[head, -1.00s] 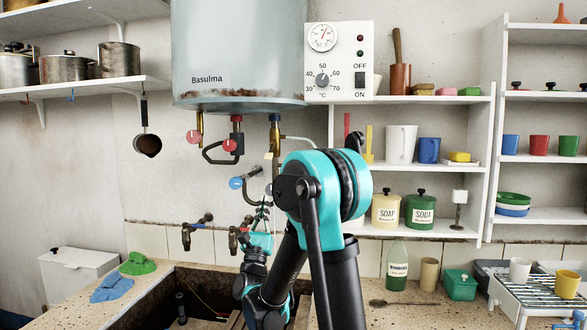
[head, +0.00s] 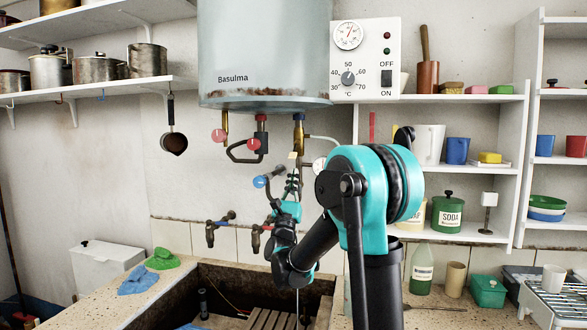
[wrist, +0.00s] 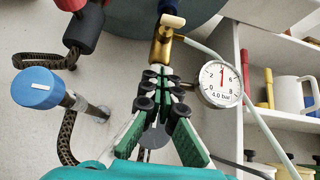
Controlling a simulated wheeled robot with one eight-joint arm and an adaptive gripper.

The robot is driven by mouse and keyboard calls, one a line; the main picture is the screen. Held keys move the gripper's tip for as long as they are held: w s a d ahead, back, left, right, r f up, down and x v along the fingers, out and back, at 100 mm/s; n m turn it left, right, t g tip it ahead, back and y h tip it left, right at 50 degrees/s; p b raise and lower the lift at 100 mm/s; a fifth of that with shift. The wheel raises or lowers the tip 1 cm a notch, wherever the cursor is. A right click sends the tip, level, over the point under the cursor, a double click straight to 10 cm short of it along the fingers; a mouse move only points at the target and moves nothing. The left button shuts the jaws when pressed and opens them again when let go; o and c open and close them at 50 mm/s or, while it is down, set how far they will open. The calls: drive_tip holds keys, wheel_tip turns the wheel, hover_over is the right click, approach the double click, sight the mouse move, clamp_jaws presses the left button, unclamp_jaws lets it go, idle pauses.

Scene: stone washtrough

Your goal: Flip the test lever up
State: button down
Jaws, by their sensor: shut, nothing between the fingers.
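The test lever (wrist: 173,21) appears to be the small cream tab on the brass valve (wrist: 161,47) under the boiler. It sticks out towards the wrist camera. In the head view the lever (head: 293,155) shows as a small pale tab. My gripper (wrist: 157,76) is shut and empty, its fingertips just below the brass valve in the wrist view. In the head view my gripper (head: 293,178) points up, just under the lever. I cannot tell whether the fingertips touch the valve or lever.
A pressure gauge (wrist: 219,84) sits close right of my fingertips. A blue knob (wrist: 37,89) and a red knob (wrist: 70,3) are to the left, with braided hoses. The boiler (head: 265,50) hangs above, and the stone trough (head: 210,275) lies below.

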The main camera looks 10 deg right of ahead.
sight(291, 158)
drive_tip(key=shift+s+a+r, duration=0.1)
drive_tip(key=shift+s+r, duration=0.2)
drive_tip(key=shift+r, duration=0.35)
drive_tip(key=shift+s+a+r, duration=0.15)
drive_tip(key=shift+s+r, duration=0.2)
drive_tip(key=shift+r, duration=0.25)
drive_tip(key=shift+s+a+r, duration=0.1)
drive_tip(key=shift+s+r, duration=0.2)
drive_tip(key=shift+r, duration=0.35)
drive_tip(key=shift+s+a+r+g+y, duration=0.15)
drive_tip(key=shift+s+r+g+y, duration=0.3)
drive_tip(key=shift+g, duration=0.25)
drive_tip(key=shift+s+a+r+g+y, duration=0.25)
drive_tip(key=shift+s+r+g+y, duration=0.35)
drive_tip(key=shift+g, duration=0.4)
drive_tip(key=r+g, duration=0.1)
drive_tip(key=r+g+y, duration=0.1)
drive_tip(key=g, duration=0.1)
drive_tip(key=shift+s+a+r, duration=0.15)
drive_tip(key=shift+s+a, duration=0.05)
drive_tip(key=shift+s, duration=0.15)
wheel_tip(291, 158, up, 2)
drive_tip(key=shift+s+r, duration=0.1)
drive_tip(key=shift+r, duration=0.1)
drive_tip(key=shift+f, duration=0.1)
